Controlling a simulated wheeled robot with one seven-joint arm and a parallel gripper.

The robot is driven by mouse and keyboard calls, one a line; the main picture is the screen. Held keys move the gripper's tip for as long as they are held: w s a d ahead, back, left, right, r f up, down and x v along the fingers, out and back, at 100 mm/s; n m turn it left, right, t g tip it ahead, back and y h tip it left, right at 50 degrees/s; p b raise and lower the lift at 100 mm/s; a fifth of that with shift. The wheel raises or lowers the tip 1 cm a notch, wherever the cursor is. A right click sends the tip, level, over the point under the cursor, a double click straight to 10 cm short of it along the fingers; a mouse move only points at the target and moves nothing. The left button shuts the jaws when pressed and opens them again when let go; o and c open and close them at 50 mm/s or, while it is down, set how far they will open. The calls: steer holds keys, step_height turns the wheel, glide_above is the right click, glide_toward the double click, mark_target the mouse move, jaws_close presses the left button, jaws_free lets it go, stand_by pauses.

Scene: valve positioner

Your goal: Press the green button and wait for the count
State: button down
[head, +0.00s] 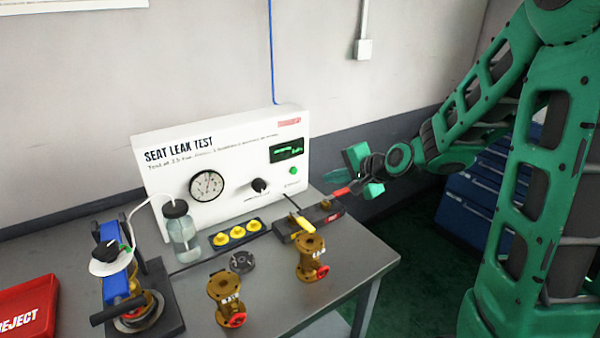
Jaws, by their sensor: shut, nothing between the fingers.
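The green button (293,171) is a small round button on the lower right of the white seat leak test panel (165,180). A small dark display (287,150) with green characters sits just above it; the characters are too small to read. My gripper (341,191) is shut and empty, to the right of the panel and apart from the button. Its red-tipped fingers point left, slightly lower in the picture than the button. My green arm reaches in from the right. Nothing covers the button.
A round gauge (207,186) and a black knob (260,185) are on the panel. A clear bottle (182,230), yellow caps (238,232) and two brass valves (311,257) (226,298) stand on the grey table (352,262). A red reject tray (25,308) is at left.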

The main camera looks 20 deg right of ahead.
steer(key=shift+w+a+r+m+t, duration=0.3)
steer(key=shift+w+a+m, duration=0.1)
steer(key=shift+w, duration=0.25)
glide_toward(295, 171)
step_height(295, 171, down, 3)
steer(key=w, duration=0.2)
steer(key=w+a, duration=0.1)
steer(key=w, duration=0.1)
steer(key=shift+a, duration=0.1)
steer(key=shift+w+a, duration=0.15)
steer(key=shift+w, duration=0.3)
